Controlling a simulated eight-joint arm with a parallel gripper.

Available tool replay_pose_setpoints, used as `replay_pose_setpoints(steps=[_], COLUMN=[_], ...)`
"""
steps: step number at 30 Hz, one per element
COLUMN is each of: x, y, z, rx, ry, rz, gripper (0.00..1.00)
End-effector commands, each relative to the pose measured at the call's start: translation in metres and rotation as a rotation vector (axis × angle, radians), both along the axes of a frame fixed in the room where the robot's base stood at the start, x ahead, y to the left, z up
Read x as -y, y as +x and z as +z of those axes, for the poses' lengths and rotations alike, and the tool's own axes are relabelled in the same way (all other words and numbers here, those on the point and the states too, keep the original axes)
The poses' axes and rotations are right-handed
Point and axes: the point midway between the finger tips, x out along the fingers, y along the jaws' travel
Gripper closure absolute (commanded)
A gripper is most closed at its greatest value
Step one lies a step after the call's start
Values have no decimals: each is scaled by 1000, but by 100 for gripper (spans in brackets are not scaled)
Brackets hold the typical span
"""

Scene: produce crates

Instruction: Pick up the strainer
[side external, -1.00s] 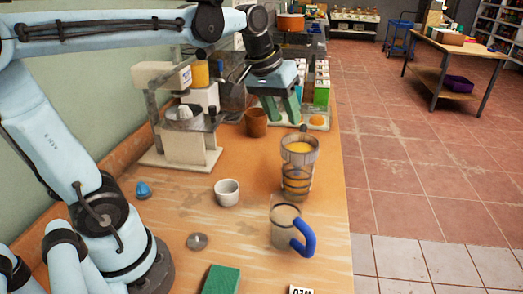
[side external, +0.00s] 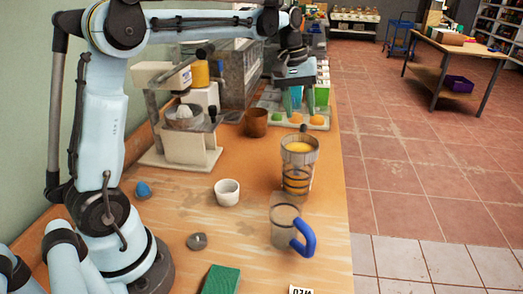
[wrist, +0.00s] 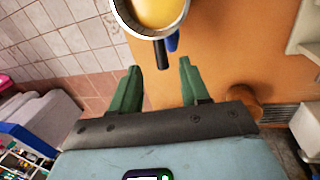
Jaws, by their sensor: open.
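The strainer (side external: 299,158) looks like a grey-rimmed round bowl with yellow-orange inside, set in the top of a tall banded glass vessel (side external: 296,184). Its short dark handle points away toward my gripper. In the wrist view the strainer (wrist: 124,16) is at the top, cut off by the frame, with its black handle (wrist: 162,54) pointing down between my fingertips. My gripper (side external: 298,107) is open and empty, fingers down, behind and above the strainer in the side view. In the wrist view my gripper (wrist: 158,68) shows two green fingers apart, neither visibly touching the handle.
A clear jug with a blue handle (side external: 304,238) stands in front. A white cup (side external: 227,192), brown cup (side external: 256,122) and juicer (side external: 185,138) stand to the left. Oranges (side external: 317,120) lie on a rack behind. The table's right edge is close to the strainer.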

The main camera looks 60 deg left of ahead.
Motion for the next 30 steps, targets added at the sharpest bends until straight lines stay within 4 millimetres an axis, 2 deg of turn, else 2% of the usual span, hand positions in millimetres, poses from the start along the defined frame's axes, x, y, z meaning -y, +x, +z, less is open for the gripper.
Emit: replay_pose_setpoints(steps=[3, 11, 19, 29, 30], x=[2, 3, 6, 7, 7], y=[2, 5, 11, 12, 12], z=[-13, -30, -65, -70, -70], rx=[0, 1, 1, 1, 1], ry=[0, 1, 1, 1, 1], rz=[-1, -2, -2, -2, -2], gripper=[54, 54, 54, 54, 61])
